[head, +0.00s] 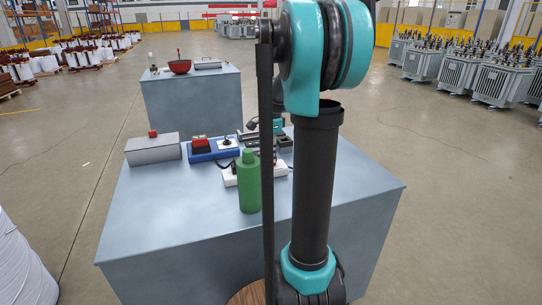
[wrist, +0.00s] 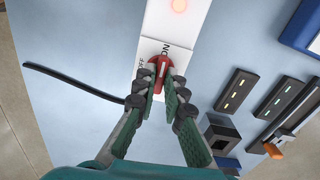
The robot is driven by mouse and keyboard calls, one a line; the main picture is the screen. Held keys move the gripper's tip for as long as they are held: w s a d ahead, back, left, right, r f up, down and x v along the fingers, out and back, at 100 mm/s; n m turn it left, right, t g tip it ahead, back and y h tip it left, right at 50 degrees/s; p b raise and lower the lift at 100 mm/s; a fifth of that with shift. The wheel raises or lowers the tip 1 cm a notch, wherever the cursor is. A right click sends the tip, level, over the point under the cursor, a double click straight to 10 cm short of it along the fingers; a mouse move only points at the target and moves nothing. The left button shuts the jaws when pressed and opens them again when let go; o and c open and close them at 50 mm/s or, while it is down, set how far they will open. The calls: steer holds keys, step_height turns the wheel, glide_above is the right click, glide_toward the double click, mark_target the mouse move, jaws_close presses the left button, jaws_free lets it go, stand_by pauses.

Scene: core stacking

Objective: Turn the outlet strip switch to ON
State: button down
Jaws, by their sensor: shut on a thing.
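The outlet strip (head: 230,179) is white and lies on the near grey table, partly hidden behind a green bottle and my arm. In the wrist view the strip (wrist: 178,35) runs up the picture, with a glowing orange-red light near the top. Its red switch (wrist: 160,64) carries a white line and sits between an OFF label on the left and an ON label on the right. The white line is nearly upright in the picture, so its exact setting is hard to tell. My gripper (wrist: 159,78) is closed around the switch, one finger on each side.
The green bottle (head: 248,185) stands close in front of the strip. Black light bars (wrist: 235,90) and a dark square block (wrist: 221,133) lie to the right. A black cord (wrist: 70,84) runs left.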

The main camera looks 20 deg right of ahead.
steer(key=shift+m, duration=0.4)
steer(key=c, duration=1.6)
jaws_free()
step_height(320, 180, up, 12)
